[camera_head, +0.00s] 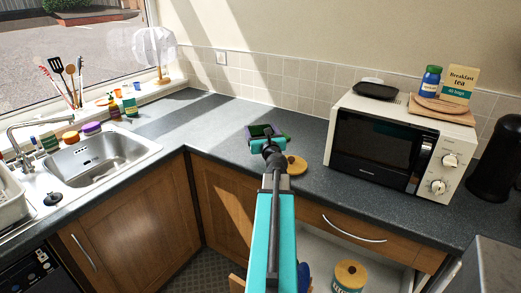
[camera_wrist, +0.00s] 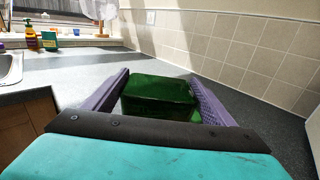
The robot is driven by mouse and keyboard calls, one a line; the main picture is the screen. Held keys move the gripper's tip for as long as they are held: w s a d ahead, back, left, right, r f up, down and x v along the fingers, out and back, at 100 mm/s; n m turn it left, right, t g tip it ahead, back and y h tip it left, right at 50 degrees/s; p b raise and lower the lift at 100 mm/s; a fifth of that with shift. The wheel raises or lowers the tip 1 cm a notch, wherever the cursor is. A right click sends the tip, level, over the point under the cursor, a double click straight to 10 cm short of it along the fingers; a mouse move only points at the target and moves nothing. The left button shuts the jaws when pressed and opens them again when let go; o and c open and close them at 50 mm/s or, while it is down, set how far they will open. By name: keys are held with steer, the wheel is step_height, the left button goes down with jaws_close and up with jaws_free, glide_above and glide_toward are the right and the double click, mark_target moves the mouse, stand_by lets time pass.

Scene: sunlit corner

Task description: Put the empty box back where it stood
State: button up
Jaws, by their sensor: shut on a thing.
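My gripper (camera_head: 264,132) is over the worktop near the corner, with the arm reaching up the picture. In the wrist view, its two purple fingers (camera_wrist: 160,77) are shut on a dark green box (camera_wrist: 158,98), one finger along each side. The box is at or just above the grey worktop (camera_wrist: 75,76); I cannot tell whether it touches. In the head view the box is mostly hidden by the gripper. I cannot see into it.
A round wooden lid (camera_head: 293,165) lies just right of my gripper. A microwave (camera_head: 375,151) stands further right, with a breakfast tea pack (camera_head: 460,84) on top. A drawer stands open below, holding a lidded jar (camera_head: 350,275). The worktop left of my gripper is clear.

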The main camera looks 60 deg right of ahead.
steer(key=shift+f+b, duration=0.4)
steer(key=shift+f, duration=1.35)
steer(key=shift+f+b, duration=0.6)
steer(key=shift+f, duration=1.25)
steer(key=shift+f, duration=0.2)
steer(key=o, duration=1.2)
steer(key=shift+r, duration=0.2)
